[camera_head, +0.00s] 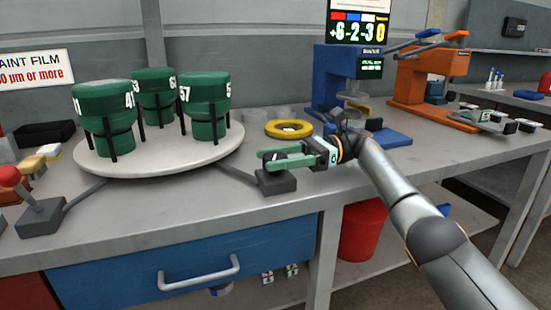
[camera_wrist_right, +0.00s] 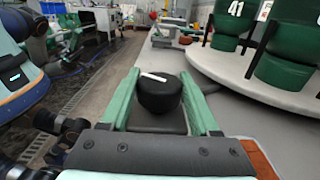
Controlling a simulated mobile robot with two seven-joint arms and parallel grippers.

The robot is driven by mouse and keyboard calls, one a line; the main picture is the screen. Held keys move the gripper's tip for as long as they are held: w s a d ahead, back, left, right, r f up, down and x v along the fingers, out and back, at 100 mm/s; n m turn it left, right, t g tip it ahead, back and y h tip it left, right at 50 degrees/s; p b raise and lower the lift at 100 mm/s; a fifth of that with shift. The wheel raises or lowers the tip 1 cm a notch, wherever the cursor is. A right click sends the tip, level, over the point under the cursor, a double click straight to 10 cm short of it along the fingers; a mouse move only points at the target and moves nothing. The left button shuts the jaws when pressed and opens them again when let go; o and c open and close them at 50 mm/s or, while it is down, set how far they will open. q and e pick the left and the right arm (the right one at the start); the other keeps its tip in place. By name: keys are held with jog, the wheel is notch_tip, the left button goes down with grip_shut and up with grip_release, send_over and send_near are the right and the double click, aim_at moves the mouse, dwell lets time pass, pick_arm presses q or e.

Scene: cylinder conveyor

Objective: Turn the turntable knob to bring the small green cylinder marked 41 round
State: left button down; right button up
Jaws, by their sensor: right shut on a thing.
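The dark turntable knob (camera_wrist_right: 160,96), with a white line on top, sits between the two green fingers of my right gripper (camera_head: 287,158) (camera_wrist_right: 164,100). The gripper is closed on it, above the dark knob base (camera_head: 277,182). The pale round turntable (camera_head: 160,164) carries several green stepped cylinders held by black posts. The green cylinder marked 41 (camera_head: 107,105) stands at the turntable's left front; it also shows in the right wrist view (camera_wrist_right: 233,18). Cylinder 63 (camera_head: 153,85) is at the back and cylinder 57 (camera_head: 206,100) at the right. My left gripper is not in view.
A yellow ring (camera_head: 289,129) lies behind the knob. A blue device (camera_head: 335,80) and an orange device (camera_head: 430,75) stand further right. A red-knobbed control (camera_head: 38,208) is at the left front. Below the bench are a blue drawer (camera_head: 190,265) and a red bin (camera_head: 362,230).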

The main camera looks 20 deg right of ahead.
jog(key=shift+s+a+f, duration=0.1)
jog(key=shift+a+f, duration=0.05)
jog(key=shift+f, duration=0.2)
dwell(0.3)
jog(key=o, duration=1.4)
jog(key=shift+r, duration=0.25)
jog(key=shift+c, duration=0.2)
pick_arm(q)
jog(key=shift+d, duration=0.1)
pick_arm(e)
jog(key=shift+d, duration=0.25)
